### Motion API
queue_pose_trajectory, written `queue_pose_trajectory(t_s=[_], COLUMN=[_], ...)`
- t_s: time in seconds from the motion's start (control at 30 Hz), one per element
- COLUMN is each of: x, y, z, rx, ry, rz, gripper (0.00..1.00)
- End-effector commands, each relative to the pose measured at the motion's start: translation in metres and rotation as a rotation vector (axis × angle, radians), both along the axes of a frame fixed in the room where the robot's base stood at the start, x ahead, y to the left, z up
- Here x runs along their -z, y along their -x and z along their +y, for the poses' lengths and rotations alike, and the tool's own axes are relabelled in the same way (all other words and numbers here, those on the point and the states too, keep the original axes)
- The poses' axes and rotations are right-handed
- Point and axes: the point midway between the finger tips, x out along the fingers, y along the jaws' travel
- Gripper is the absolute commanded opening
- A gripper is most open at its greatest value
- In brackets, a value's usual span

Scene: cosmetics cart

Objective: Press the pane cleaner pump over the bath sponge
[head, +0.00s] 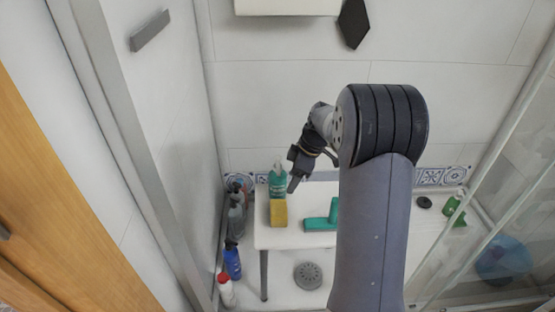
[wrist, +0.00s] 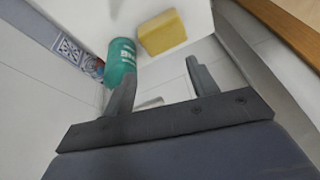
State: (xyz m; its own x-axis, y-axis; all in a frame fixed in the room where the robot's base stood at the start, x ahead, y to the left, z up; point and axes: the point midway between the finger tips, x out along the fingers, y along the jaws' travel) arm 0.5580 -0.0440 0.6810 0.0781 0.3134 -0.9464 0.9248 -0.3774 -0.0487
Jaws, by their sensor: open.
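The pane cleaner pump (head: 278,183) is a teal bottle with a pale label, standing at the back left of a white bench (head: 285,240). In the wrist view its teal body (wrist: 119,62) shows beside the left finger; its top is hard to make out. The yellow bath sponge (head: 279,214) lies on the bench just in front of the bottle, and in the wrist view it (wrist: 162,32) is beyond the fingertips. My gripper (head: 293,178) is open and empty, just right of the bottle in the head view. Its two spread fingers show in the wrist view (wrist: 162,72).
A teal squeegee-like tool (head: 322,222) lies on the bench right of the sponge. Several bottles, one blue (head: 232,261), stand left of the bench by the wall. A glass panel (head: 500,190) is at the right.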

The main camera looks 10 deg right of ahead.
Motion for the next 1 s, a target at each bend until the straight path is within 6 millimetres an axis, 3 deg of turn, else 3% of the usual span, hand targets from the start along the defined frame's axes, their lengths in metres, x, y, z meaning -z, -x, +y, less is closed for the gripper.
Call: queue_pose_trajectory(t_s=[0.03,0.67,1.0], x=[-0.017,-0.109,-0.157], y=[-0.002,-0.037,-0.057], z=[0.002,0.015,0.028], rx=[0.054,0.861,1.243], ry=[0.015,0.135,0.1], rz=[0.015,0.074,0.03], gripper=[0.51,0.0,0.0])
